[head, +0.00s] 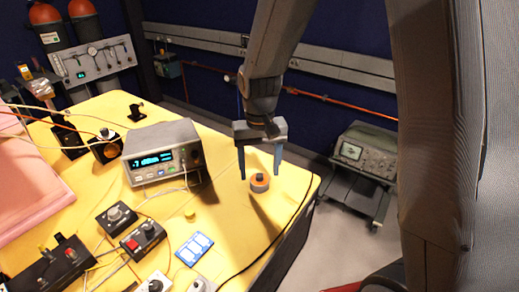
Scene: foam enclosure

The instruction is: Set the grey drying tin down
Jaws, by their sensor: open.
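A small round tin (260,184), greyish at the side with an orange band and a dark knob on top, stands upright on the yellow tabletop (222,216) near its right edge. I take it for the drying tin. My gripper (260,174) is open and points down over it. Its two blue fingers are apart, one to each side of the tin, with the tips around the height of its top. I cannot tell whether either finger touches the tin.
A bench instrument with a lit display (161,153) stands left of my gripper. Small knob boxes (143,240), a blue-and-white card (194,248) and a little yellow disc (190,215) lie nearer. A black cable runs along the right edge. A trolley with an oscilloscope (364,155) stands beyond.

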